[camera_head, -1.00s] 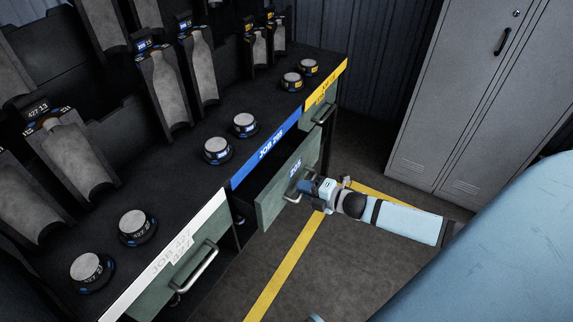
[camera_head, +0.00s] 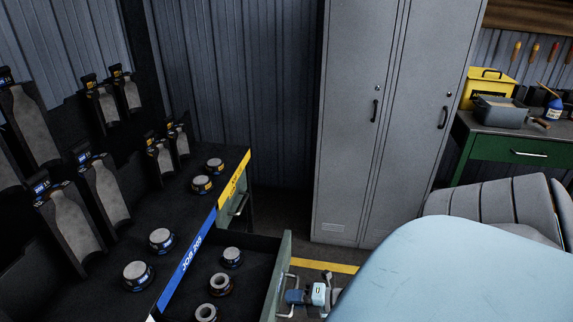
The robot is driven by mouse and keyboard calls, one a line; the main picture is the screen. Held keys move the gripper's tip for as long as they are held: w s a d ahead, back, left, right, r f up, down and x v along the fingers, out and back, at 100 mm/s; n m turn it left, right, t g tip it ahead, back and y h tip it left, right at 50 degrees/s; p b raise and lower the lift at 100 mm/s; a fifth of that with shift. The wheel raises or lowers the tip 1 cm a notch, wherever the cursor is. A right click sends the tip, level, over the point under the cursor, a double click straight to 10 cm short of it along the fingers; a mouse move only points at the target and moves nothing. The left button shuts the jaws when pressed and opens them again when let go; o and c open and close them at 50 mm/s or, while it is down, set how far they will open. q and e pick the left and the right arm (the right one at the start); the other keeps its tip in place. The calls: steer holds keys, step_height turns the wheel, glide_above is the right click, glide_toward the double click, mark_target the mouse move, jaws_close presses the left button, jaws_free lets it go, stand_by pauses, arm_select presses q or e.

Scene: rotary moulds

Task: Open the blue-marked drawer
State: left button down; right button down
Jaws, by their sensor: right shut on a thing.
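The drawer under the blue strip (camera_head: 187,264), marked JOB 205, is pulled out from the bench. Its green front panel (camera_head: 278,282) stands well clear of the strip, and its dark inside shows. A few round parts (camera_head: 231,257) lie in it. My right gripper (camera_head: 291,297) is shut on the drawer's metal handle (camera_head: 283,281), at the outer side of the front panel. The near end of the drawer is cut off by the bottom of the picture. My left gripper is not in view.
A yellow-marked drawer (camera_head: 236,205) beyond is shut. Round pucks (camera_head: 161,239) and upright moulds (camera_head: 65,220) stand on the dark bench top. Grey lockers (camera_head: 350,130) rise ahead. A green workbench (camera_head: 500,150) with a yellow toolbox (camera_head: 486,88) is at right.

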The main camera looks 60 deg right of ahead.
steer(key=shift+d, duration=0.1)
steer(key=c, duration=1.1)
jaws_free()
steer(key=shift+c, duration=0.2)
steer(key=shift+s, duration=0.1)
arm_select(q)
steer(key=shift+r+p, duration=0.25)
steer(key=shift+p, duration=0.45)
arm_select(e)
steer(key=v, duration=1.3)
steer(key=shift+s+d, duration=0.15)
steer(key=shift+s, duration=0.15)
